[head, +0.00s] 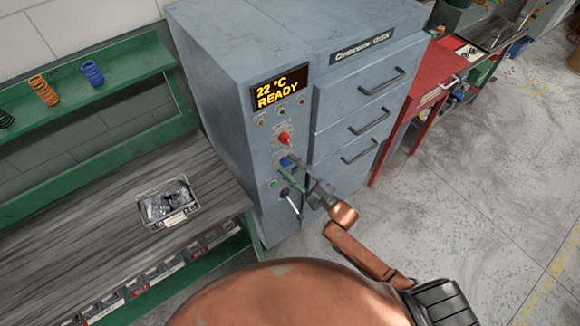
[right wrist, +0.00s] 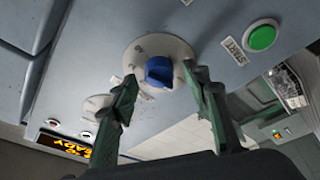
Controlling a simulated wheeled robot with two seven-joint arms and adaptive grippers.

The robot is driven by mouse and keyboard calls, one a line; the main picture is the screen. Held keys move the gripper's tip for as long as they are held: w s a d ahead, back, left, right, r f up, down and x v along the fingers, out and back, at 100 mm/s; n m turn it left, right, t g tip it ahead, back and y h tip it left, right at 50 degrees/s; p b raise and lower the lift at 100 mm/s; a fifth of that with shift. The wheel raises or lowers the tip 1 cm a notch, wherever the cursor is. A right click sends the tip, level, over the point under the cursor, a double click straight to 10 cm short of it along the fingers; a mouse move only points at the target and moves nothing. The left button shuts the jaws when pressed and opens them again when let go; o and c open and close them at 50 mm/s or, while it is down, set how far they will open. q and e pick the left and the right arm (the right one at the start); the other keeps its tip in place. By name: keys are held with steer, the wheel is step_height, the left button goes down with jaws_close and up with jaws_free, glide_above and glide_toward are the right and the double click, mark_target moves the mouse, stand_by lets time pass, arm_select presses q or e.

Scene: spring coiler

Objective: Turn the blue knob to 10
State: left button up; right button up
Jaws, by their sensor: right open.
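The blue knob (head: 287,161) sits on the front panel of the grey curing oven (head: 240,60), below a red knob (head: 284,138). In the right wrist view the blue knob (right wrist: 159,71) stands on a round pale dial (right wrist: 138,50) whose marks are too small to read surely. My right gripper (right wrist: 158,74) is open, with one green finger on each side of the blue knob. I see gaps between the fingers and the knob; the right finger is the nearer one. My left gripper is in neither view.
A green START button (right wrist: 262,37) is on the panel near the knob. The display (head: 279,88) reads 22 °C READY. A bench (head: 100,210) with a tray of parts (head: 168,203) stands left; drawers (head: 360,120) are right of the panel. Open floor (head: 470,220) lies at right.

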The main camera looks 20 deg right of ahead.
steer(key=shift+c, duration=0.2)
steer(key=c, duration=1.1)
steer(key=shift+m, duration=0.3)
steer(key=shift+a+f+m+t+h+p, duration=0.1)
steer(key=shift+m+t+h+p, duration=0.45)
steer(key=shift+m, duration=1.45)
steer(key=shift+a+r+m+t+h+p, duration=0.15)
steer(key=shift+m+t+h, duration=0.4)
steer(key=shift+m, duration=1.45)
steer(key=shift+f+m+t+h+p, duration=0.15)
steer(key=shift+m+t+h+p, duration=0.45)
steer(key=shift+m, duration=1.4)
steer(key=shift+h, duration=0.4)
